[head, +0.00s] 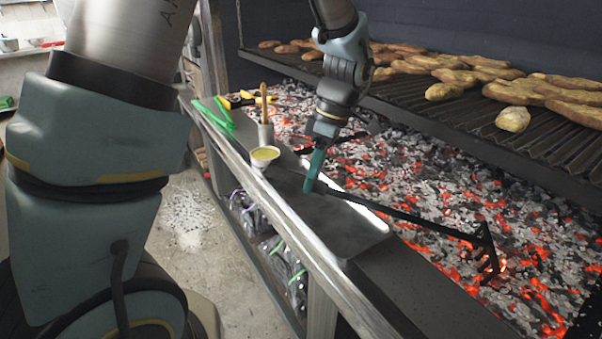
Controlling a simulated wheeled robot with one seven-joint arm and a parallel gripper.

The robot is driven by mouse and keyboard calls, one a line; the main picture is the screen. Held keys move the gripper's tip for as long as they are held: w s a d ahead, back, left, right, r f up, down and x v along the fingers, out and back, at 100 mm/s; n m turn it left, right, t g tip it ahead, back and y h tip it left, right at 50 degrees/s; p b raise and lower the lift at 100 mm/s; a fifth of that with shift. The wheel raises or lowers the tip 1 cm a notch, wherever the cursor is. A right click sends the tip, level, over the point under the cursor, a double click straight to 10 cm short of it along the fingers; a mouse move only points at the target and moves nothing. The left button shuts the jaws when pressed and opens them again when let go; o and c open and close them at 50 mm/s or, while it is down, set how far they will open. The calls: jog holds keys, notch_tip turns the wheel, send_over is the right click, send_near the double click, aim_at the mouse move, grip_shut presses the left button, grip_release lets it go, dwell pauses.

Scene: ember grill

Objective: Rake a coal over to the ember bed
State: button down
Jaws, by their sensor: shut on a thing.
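My gripper (325,137) is shut on the teal handle of a rake (420,222), near the bed's front edge. The black rod slants down to the right over the coals, and its angled head (489,250) is at or just above them. A bright orange coal (500,266) shows beside the head; I cannot tell whether they touch. The ember bed (400,170) is a wide spread of grey ash and coals with many glowing orange patches. My fingertips are partly hidden around the handle.
A metal tray (368,243) lies on the front ledge (410,285), below the rake rod. A cup of yellow liquid (264,157), a brush (264,115) and green tongs (216,114) sit further left. A grill grate (545,143) with several browned pieces of food overhangs the back of the bed.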

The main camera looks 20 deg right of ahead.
jog(key=s+d+b, duration=0.1)
jog(key=s+d, duration=0.7)
jog(key=s, duration=0.2)
jog(key=w+a+r+p, duration=0.2)
jog(key=w+r, duration=0.1)
jog(key=shift+w+a, duration=0.1)
jog(key=shift+a, duration=0.1)
dwell(0.6)
jog(key=shift+w+a+r, duration=0.1)
jog(key=w+a+r+p, duration=0.3)
jog(key=w+a, duration=0.6)
jog(key=a, duration=0.3)
jog(key=shift+a, duration=0.15)
jog(key=shift+f, duration=0.1)
dwell(0.3)
